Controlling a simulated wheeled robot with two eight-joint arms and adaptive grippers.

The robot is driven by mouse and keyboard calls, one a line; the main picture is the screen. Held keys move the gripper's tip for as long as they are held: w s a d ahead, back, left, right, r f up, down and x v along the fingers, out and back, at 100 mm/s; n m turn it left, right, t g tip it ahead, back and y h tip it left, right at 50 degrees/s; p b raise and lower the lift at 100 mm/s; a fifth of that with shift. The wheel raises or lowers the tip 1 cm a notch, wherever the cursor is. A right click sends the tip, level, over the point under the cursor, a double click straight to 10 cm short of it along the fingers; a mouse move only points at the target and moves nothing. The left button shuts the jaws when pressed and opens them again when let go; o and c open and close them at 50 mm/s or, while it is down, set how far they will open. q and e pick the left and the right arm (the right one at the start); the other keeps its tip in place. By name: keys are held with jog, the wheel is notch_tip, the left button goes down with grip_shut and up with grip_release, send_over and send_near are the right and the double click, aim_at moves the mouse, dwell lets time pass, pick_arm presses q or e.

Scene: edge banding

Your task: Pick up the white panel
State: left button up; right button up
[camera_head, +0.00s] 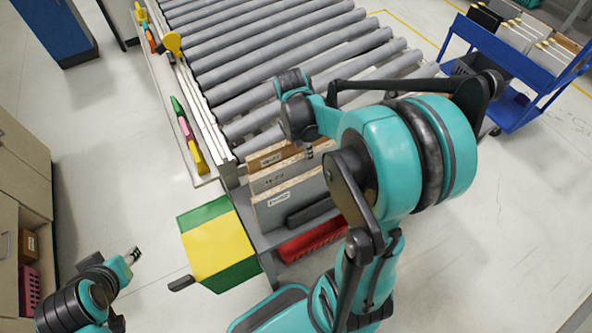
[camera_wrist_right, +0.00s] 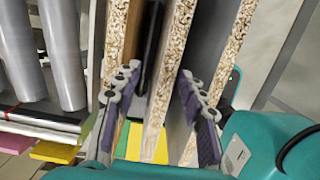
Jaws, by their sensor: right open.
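Several upright panels with chipboard edges stand side by side in the cart below my right arm. In the head view, the nearest pale panel (camera_head: 297,195) has a small label, with more labelled panels behind it. I cannot tell which one is the white panel. My right gripper (camera_wrist_right: 159,108) is open. In the right wrist view, its fingers straddle the middle panel (camera_wrist_right: 172,55), with visible gaps beside it. In the head view, the right gripper (camera_head: 310,150) is just above the panels, partly hidden by its arm. My left gripper (camera_head: 132,256) is low at the left, away from the panels.
A roller conveyor (camera_head: 270,60) lies behind the cart, with coloured tools along its left rail. A red basket (camera_head: 312,242) sits below the panels, and a yellow and green box (camera_head: 218,245) is at their left. A blue cart (camera_head: 520,60) stands at the upper right.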

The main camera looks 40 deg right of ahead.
aim_at(306, 163)
jog(key=f, duration=0.2)
jog(key=f+b, duration=0.1)
jog(key=f, duration=0.1)
jog(key=s+f+b, duration=0.1)
jog(key=f, duration=0.2)
jog(key=shift+d, duration=0.15)
grip_shut()
